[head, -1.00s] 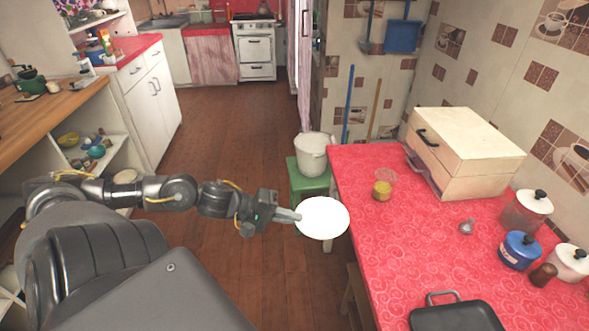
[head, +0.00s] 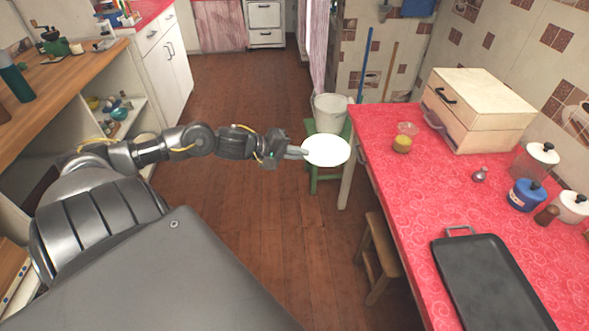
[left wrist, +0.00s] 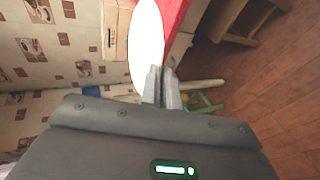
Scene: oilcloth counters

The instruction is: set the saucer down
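The white saucer (head: 327,151) is held in the air by its left edge in my left gripper (head: 297,152). It is roughly level, left of the red counter (head: 400,215) and above the floor, partly in front of a green stool. In the left wrist view the saucer (left wrist: 146,45) extends out from the closed fingers (left wrist: 161,86), which are shut on its rim. My right gripper is not in any view.
A pot (head: 329,108) stands on the green stool (head: 318,178). The counter holds a yellow-filled glass (head: 402,144), a wooden box (head: 478,112), a black tray (head: 490,280) and several jars. A wooden stool (head: 379,262) is beside it. The counter's near left part is clear.

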